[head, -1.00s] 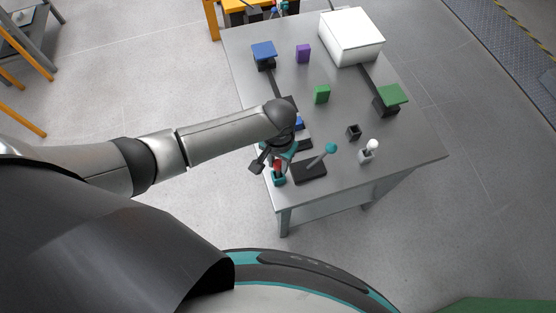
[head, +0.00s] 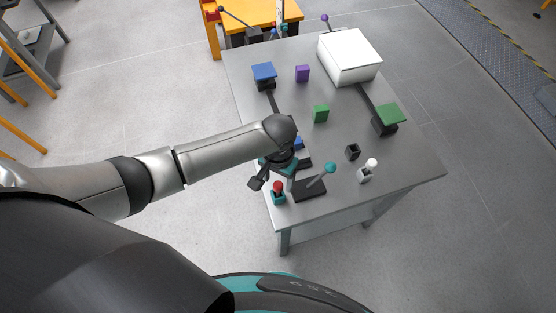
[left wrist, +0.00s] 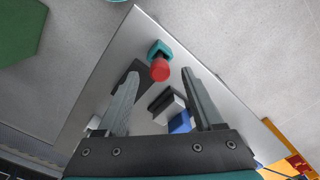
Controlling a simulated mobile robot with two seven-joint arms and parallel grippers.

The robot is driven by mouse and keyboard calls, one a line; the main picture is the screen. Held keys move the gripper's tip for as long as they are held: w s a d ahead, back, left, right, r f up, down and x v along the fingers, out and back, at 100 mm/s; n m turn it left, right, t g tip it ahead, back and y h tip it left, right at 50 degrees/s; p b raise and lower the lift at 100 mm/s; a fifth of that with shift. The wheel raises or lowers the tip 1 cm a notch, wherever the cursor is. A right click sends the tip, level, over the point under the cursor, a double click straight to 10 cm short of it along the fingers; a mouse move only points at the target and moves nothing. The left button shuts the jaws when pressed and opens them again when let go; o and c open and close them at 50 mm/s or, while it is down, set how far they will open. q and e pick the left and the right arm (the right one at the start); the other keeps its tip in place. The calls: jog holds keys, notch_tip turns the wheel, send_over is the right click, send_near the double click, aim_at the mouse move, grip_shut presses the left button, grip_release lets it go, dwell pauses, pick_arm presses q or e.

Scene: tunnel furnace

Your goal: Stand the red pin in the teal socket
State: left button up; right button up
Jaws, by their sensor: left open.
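The red pin (head: 278,186) stands upright in the teal socket (head: 279,199) near the table's front left corner. In the left wrist view the red pin (left wrist: 160,70) shows its round top, with the teal socket (left wrist: 159,48) partly hidden behind it. My left gripper (head: 273,184) is open and empty, above and a little back from the pin. In the left wrist view its two fingers (left wrist: 160,76) are spread wide, with nothing held between them. My right gripper is in neither view.
A dark base with a teal-knobbed lever (head: 330,168) stands close right of the socket. A white-topped pin (head: 371,163) and a black socket (head: 352,152) are farther right. Green (head: 321,114) and purple (head: 302,74) blocks and a white box (head: 350,57) stand farther back.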

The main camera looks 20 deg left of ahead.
pick_arm(q)
notch_tip(320, 180, up, 13)
jog(key=p, duration=0.2)
jog(key=shift+r, duration=0.15)
dwell(0.8)
